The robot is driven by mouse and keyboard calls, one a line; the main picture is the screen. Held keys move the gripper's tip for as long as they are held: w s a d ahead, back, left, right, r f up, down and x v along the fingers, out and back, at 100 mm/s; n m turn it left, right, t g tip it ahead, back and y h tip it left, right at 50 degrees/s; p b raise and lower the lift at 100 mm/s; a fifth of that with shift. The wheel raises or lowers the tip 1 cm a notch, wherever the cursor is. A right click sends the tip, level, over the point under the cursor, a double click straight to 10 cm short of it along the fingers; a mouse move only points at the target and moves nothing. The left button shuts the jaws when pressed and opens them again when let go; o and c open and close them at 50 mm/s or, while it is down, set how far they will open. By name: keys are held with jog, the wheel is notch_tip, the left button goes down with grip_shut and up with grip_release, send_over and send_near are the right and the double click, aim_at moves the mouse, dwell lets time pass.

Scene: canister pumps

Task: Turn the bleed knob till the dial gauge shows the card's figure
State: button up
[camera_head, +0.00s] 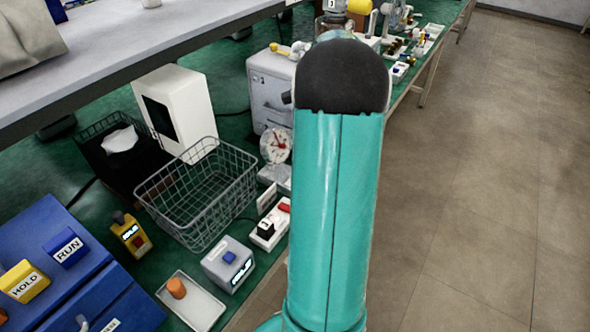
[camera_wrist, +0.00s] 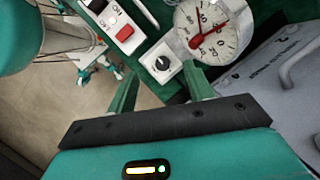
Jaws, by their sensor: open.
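The dial gauge (camera_wrist: 228,30) has a round white face and a red needle. It also shows in the head view (camera_head: 275,145); I cannot read its exact value. The bleed knob (camera_wrist: 163,63), black on a pale square block, sits beside the gauge in the wrist view. My gripper (camera_wrist: 160,69) is open, its green fingers apart to either side of the knob; I cannot tell whether they touch it. In the head view my arm hides the gripper and knob. A small upright white plate (camera_head: 267,198), perhaps the card, stands before the gauge; no figure is legible.
A white switch box (camera_head: 267,233) with red and black rockers stands near the gauge; it also shows in the wrist view (camera_wrist: 122,32). A grey cabinet (camera_head: 268,85) is behind the gauge. A wire basket (camera_head: 198,205) and a grey display box (camera_head: 222,268) are left.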

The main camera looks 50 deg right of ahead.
jog(key=s+d+f+m, duration=0.2)
jog(key=d+f, duration=0.1)
jog(key=d, duration=0.1)
jog(key=x, duration=1.1)
jog(key=shift+w+a+f, duration=0.1)
jog(key=shift+a+f, duration=0.2)
jog(key=c, duration=1)
jog(key=shift+o, duration=0.2)
jog(key=shift+w+n+g+y, duration=0.1)
jog(key=shift+n+g+y, duration=0.25)
jog(key=shift+n, duration=0.85)
jog(key=shift+d+n, duration=0.1)
jog(key=shift+n, duration=0.3)
jog(key=o, duration=1)
jog(key=shift+c, duration=0.2)
